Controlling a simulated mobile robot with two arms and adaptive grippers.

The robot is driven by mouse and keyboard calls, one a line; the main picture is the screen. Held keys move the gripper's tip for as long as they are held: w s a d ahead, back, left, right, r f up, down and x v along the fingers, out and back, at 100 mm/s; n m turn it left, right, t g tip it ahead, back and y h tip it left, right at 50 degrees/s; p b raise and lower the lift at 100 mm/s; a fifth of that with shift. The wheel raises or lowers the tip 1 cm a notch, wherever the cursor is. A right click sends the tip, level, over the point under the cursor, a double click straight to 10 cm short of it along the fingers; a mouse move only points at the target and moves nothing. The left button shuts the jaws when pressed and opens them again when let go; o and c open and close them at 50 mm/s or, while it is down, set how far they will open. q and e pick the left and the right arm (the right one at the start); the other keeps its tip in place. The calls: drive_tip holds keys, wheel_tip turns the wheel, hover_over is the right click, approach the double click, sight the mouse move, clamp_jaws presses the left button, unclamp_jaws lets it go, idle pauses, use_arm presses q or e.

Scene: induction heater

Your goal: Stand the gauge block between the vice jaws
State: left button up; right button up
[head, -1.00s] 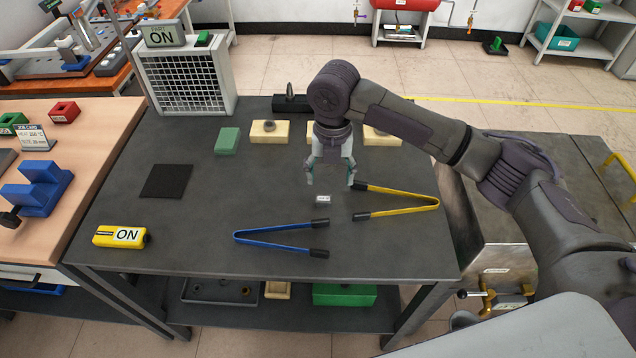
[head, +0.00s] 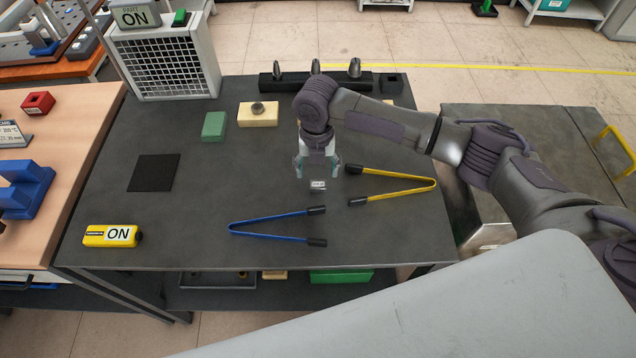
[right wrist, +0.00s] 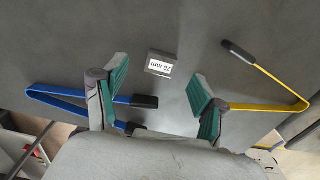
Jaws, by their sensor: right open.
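The gauge block (head: 318,185) is a small silver block with a white label, lying on the dark table. In the right wrist view the block (right wrist: 160,65) reads "20 mm" and sits beyond the fingertips, between their lines. My right gripper (head: 318,173) points down just above and behind the block. Its green-padded fingers (right wrist: 158,82) are open with nothing between them. A blue block-shaped fixture (head: 25,190), apparently the vice, stands on the wooden bench at the far left, partly cut off by the picture edge. My left gripper is not in view.
Blue tongs (head: 275,220) lie in front of the block, yellow tongs (head: 395,190) to its right. A grille heater (head: 178,68) stands behind.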

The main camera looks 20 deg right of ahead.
sight(318, 184)
drive_tip(key=f, duration=0.1)
drive_tip(key=s+f+p, duration=0.1)
drive_tip(key=f, duration=0.1)
drive_tip(key=shift+f, duration=0.25)
drive_tip(key=shift+w+f, duration=0.15)
drive_tip(key=shift+f, duration=0.4)
drive_tip(key=c, duration=1.3)
clamp_jaws()
drive_tip(key=shift+r, duration=0.15)
